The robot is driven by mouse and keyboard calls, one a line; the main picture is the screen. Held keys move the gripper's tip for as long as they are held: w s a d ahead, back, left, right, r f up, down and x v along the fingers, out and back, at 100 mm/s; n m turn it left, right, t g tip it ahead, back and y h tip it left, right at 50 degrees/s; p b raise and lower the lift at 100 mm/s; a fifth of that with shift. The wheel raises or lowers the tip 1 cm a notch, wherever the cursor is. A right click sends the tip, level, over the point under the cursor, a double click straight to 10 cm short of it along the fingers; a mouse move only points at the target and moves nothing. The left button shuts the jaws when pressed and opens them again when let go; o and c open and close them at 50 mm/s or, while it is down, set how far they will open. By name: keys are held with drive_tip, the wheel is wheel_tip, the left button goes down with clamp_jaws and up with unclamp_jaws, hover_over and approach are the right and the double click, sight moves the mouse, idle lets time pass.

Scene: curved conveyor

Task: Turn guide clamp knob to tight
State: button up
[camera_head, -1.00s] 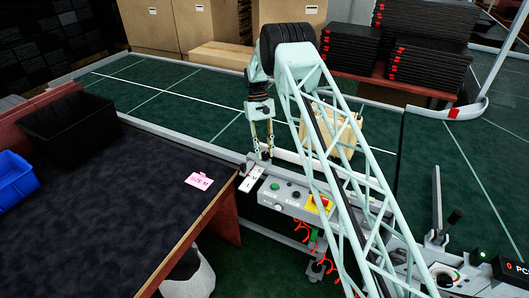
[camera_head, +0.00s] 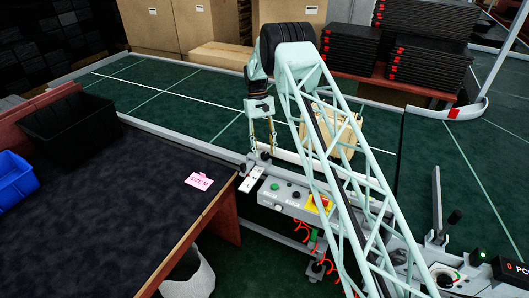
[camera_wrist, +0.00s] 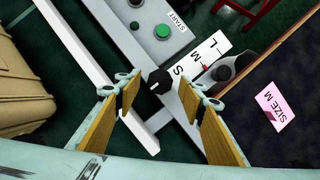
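The guide clamp knob (camera_wrist: 159,81) is a black round knob with a white mark, on the light rail beside the size scale in the wrist view. It shows small and dark in the head view (camera_head: 265,156). My gripper (camera_wrist: 161,92) is open, with its two wooden-looking fingers on either side of the knob and apart from it. In the head view my gripper (camera_head: 262,151) points down over the rail. The white scale plate (camera_wrist: 208,58) carries the letters L, M, S and a red pointer near M. I cannot tell the exact height of the fingertips above the knob.
A pink "SIZE M" card (camera_head: 199,181) lies on the dark table. The control box (camera_head: 296,203) with green, black and red-yellow buttons is just right of the scale. A cardboard box (camera_head: 333,135) stands on the conveyor behind my arm.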

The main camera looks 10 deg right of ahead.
drive_tip(key=v, duration=1.1)
drive_tip(key=shift+s, duration=0.1)
